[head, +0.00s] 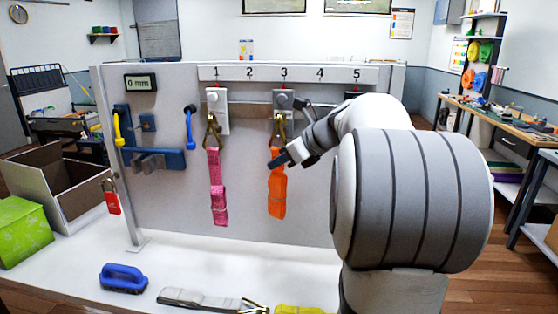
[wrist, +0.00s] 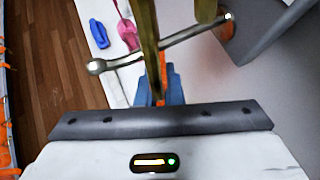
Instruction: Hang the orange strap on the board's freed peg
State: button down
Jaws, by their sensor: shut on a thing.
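The orange strap (head: 277,195) hangs down in front of the board (head: 250,222) below number 3. Its brass hook (head: 279,130) is just under a grey block (head: 284,101); whether it bears on that block's peg I cannot tell. My gripper (head: 280,160) is at the top of the orange webbing, its blue fingertips shut on it. In the wrist view a sliver of orange strap (wrist: 158,84) shows between the blue fingers (wrist: 173,92). A brass hook (wrist: 149,40) and a metal bar with ball ends (wrist: 160,46) cross in front of them.
A pink strap (head: 217,187) hangs below number 1. A blue-handled tool (head: 123,278), a grey strap (head: 200,299) and a yellow strap (head: 300,310) lie on the white table (head: 180,262).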

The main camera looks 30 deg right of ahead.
jog(key=c, duration=1.6)
grip_release()
jog(key=shift+o, duration=0.2)
jog(key=shift+f, duration=0.15)
jog(key=shift+f+b, duration=0.2)
jog(key=shift+b, duration=0.45)
jog(key=s+d+r+p, duration=0.2)
jog(key=s+r, duration=0.3)
jog(key=r, duration=0.8)
jog(key=shift+d, duration=0.6)
